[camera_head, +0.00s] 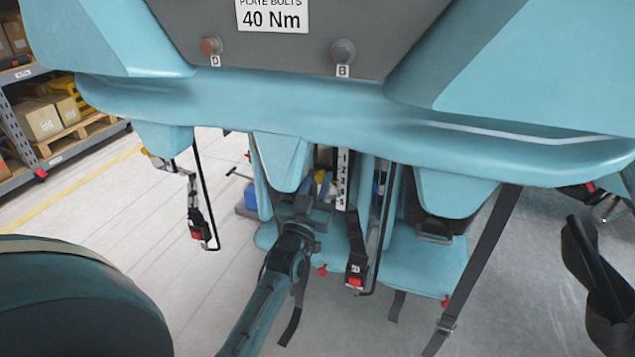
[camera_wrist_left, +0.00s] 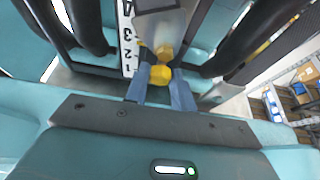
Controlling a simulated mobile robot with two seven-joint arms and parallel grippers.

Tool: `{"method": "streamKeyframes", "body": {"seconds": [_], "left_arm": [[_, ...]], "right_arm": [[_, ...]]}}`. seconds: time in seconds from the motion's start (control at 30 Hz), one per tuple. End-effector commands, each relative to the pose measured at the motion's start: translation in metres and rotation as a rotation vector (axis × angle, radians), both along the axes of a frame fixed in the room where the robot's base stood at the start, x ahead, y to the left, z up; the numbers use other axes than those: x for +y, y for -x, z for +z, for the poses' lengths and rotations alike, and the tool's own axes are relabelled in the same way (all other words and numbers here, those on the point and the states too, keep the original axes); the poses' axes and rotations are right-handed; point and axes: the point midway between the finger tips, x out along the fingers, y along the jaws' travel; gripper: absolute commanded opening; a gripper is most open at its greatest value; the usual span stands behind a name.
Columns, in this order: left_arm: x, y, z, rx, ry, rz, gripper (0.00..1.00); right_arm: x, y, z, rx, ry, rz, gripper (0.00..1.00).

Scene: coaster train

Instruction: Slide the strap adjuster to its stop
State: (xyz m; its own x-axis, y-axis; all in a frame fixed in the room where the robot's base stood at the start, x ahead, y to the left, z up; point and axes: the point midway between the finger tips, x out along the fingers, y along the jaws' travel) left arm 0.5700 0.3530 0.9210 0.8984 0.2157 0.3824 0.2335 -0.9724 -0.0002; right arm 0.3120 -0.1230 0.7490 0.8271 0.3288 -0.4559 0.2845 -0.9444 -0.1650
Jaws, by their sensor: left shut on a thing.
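My left gripper (camera_head: 318,197) reaches between the teal seat parts, beside a white numbered scale (camera_head: 341,182). In the left wrist view, the blue fingers of this gripper (camera_wrist_left: 160,90) are closed around a yellow knob (camera_wrist_left: 160,75). The knob sits at the front of a grey block (camera_wrist_left: 160,28), which looks like the strap adjuster. The scale also shows in the wrist view (camera_wrist_left: 127,40), just left of the block, its low numbers nearest the gripper. My right gripper is not in view.
A teal seat back with a grey panel (camera_head: 270,45) hangs over the workspace. A black buckle with a red button (camera_head: 355,272) hangs right of the gripper, another (camera_head: 198,226) hangs left. A black strap (camera_head: 480,262) runs down at right. Shelving with boxes (camera_head: 38,120) stands far left.

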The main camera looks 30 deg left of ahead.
Motion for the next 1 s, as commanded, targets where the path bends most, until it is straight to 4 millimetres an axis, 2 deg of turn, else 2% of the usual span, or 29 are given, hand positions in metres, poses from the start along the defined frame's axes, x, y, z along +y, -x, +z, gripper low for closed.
{"method": "streamKeyframes", "body": {"seconds": [0.2, 0.43, 0.67, 0.7, 0.93, 1.0], "left_arm": [[0.0, 0.0, -0.002, 0.0, 0.0, 0.0, 0.0], [0.0, 0.0, -0.031, 0.003, 0.001, 0.0, 0.0], [0.0, 0.0, -0.029, 0.003, 0.001, 0.0, 0.0], [0.0, 0.0, -0.029, 0.002, 0.0, 0.0, 0.25], [0.0, 0.0, -0.028, 0.001, 0.0, 0.0, 0.44], [0.0, 0.0, -0.028, 0.0, 0.0, 0.0, 0.46]], "right_arm": [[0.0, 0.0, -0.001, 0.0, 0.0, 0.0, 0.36], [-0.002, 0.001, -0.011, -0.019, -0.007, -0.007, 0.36], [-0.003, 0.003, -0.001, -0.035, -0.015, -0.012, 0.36], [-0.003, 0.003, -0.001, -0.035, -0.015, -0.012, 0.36], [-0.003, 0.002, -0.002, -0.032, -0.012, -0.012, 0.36], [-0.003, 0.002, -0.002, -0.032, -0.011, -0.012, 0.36]]}}
